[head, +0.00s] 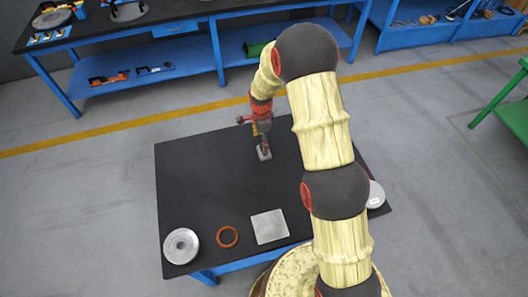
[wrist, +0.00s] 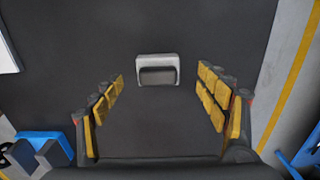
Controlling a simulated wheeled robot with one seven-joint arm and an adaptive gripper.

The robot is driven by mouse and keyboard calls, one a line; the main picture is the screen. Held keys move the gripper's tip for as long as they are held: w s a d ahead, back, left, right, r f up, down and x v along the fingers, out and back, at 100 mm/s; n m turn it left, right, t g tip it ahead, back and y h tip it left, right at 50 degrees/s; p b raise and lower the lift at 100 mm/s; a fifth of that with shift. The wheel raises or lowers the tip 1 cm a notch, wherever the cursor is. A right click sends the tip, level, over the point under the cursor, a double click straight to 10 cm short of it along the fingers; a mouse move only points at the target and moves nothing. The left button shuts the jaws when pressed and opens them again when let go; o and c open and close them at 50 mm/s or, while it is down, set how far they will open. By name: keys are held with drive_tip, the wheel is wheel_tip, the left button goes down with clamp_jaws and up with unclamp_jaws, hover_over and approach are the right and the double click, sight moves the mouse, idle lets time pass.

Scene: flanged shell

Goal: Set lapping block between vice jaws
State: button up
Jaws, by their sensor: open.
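A small light-grey block with a dark raised middle, probably the lapping block (wrist: 158,61), lies on the black tabletop. In the wrist view it is centred ahead, between the lines of my fingers. My gripper (wrist: 161,85) is open, its yellow-padded fingers spread to either side with nothing between the pads. In the head view my gripper (head: 262,142) points down over the same grey block (head: 265,154), close above it. Whether the fingertips reach down beside it I cannot tell. I cannot make out a vice in either view.
On the black table (head: 190,185) near its front edge are a grey disc (head: 181,246), an orange ring (head: 228,237) and a square grey plate (head: 269,226). A round part (head: 376,194) shows partly behind my arm. Blue workbenches (head: 185,50) stand behind.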

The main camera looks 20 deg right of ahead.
sight(260, 148)
drive_tip(key=f, duration=0.2)
drive_tip(key=d+f, duration=0.1)
drive_tip(key=f, duration=0.1)
drive_tip(key=shift+s+f+b, duration=0.15)
drive_tip(key=shift+f+b, duration=0.1)
drive_tip(key=shift+b, duration=0.1)
drive_tip(key=shift+f, duration=0.5)
drive_tip(key=c, duration=0.3)
drive_tip(key=c, duration=1.3)
drive_tip(key=shift+c, duration=0.2)
drive_tip(key=shift+r, duration=0.1)
